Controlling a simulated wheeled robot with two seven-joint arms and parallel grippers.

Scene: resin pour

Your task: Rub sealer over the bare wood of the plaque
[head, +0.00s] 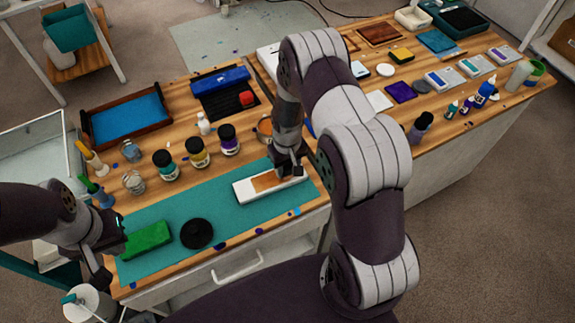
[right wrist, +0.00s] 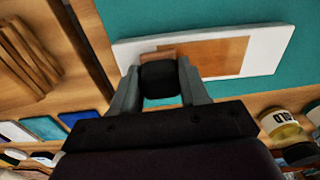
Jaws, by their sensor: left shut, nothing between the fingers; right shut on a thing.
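The plaque (head: 243,193) lies on the teal mat on the bench, a long white board with an orange-brown wood patch (head: 268,182) in its middle. In the right wrist view the plaque (right wrist: 262,52) spans the top, its brown patch (right wrist: 218,57) partly covered. My right gripper (head: 290,168) is over the plaque's right part. It is shut on a dark applicator (right wrist: 160,82), with a tan edge showing at the brown patch; whether it touches the wood I cannot tell. My left gripper (head: 105,262) is shut and empty, at the mat's left end.
A green block (head: 146,240) and a black round disc (head: 197,234) lie on the teal mat (head: 225,228) left of the plaque. Several jars (head: 198,153) stand behind it. A blue-lined tray (head: 128,117) is farther back left.

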